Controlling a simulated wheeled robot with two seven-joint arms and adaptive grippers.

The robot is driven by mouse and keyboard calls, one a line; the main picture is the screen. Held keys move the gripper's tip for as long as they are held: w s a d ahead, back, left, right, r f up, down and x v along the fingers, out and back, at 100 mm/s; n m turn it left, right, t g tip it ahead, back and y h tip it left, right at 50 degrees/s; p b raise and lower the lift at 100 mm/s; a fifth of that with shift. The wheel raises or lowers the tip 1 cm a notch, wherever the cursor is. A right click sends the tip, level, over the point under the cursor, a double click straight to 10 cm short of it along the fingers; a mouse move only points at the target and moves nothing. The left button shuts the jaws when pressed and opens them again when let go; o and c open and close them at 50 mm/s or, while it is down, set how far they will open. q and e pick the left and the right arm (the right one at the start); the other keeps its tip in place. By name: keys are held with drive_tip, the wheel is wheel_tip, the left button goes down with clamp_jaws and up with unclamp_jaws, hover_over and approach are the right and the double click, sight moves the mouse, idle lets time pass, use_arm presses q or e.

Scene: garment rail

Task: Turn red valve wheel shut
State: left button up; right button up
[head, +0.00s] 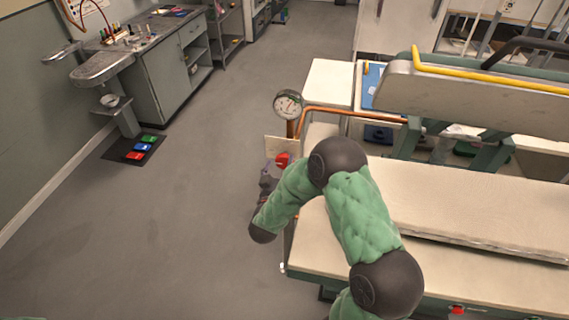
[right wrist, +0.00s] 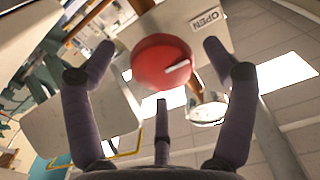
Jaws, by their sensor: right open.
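The red valve wheel (right wrist: 163,62) shows in the right wrist view as a round red disc with a white mark, near an "OPEN" label (right wrist: 206,20). In the head view a small part of the red valve wheel (head: 282,160) shows beside my arm, below the gauge. My right gripper (right wrist: 160,58) is open, with a finger on either side of the wheel; I cannot tell whether they touch it. In the head view my right gripper (head: 268,180) is mostly hidden behind my green-sleeved arm. My left gripper is in neither view.
A round gauge (head: 288,104) stands on a copper pipe (head: 350,114) just above the wheel. A padded bench (head: 480,210) lies to the right. The grey floor (head: 190,190) to the left is clear, up to a mat with coloured pedals (head: 133,150).

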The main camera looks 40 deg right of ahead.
drive_tip(key=shift+x, duration=1.25)
drive_tip(key=c, duration=1.1)
